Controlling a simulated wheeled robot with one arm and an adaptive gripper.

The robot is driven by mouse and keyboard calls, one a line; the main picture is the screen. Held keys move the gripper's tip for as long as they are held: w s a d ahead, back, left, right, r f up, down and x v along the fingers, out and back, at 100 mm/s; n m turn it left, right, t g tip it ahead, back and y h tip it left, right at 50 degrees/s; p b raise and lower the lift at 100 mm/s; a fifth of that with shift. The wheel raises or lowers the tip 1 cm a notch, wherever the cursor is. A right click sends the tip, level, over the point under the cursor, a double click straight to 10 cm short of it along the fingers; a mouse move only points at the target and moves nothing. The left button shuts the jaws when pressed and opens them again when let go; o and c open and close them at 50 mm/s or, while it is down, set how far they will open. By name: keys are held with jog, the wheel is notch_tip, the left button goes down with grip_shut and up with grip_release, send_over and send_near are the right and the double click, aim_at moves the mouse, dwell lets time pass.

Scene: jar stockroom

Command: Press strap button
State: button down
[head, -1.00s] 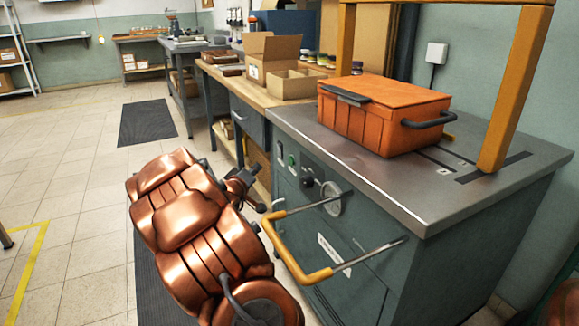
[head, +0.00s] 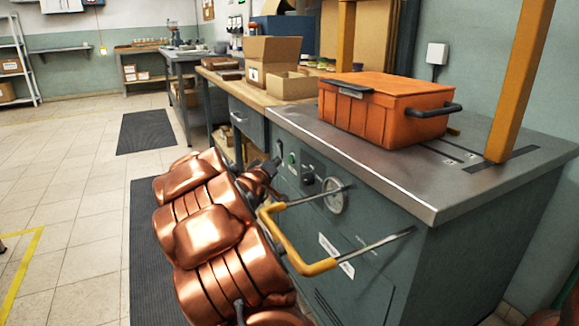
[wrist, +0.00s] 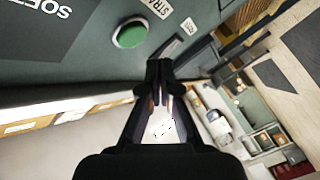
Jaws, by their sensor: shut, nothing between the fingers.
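The green button (wrist: 129,34) sits on the dark grey-green panel in the wrist view, beside a white label (wrist: 160,7) that reads "STRA" and is cut off at the edge. In the head view the green button (head: 292,158) is on the machine's front (head: 365,225), near its left end. My gripper (wrist: 160,72) is shut and empty. In the wrist view its tips appear below and right of the button, apart from it. In the head view my gripper (head: 270,166) is close to the panel, just left of the button, partly hidden behind my copper arm.
A yellow handle (head: 300,250) on metal rods sticks out from the machine front beside my arm. A black knob (head: 308,180) and a gauge (head: 333,195) are right of the button. An orange crate (head: 388,115) stands on top under a yellow frame (head: 520,80). Floor is clear left.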

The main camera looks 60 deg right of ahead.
aim_at(292, 159)
jog(key=shift+s+d+r, duration=0.1)
jog(key=shift+s+d, duration=0.35)
jog(key=shift+d, duration=0.2)
jog(key=shift+s+d+p, duration=0.1)
jog(key=shift+d+p, duration=0.05)
jog(key=shift+p, duration=0.15)
dwell(0.9)
jog(key=shift+s+d, duration=0.2)
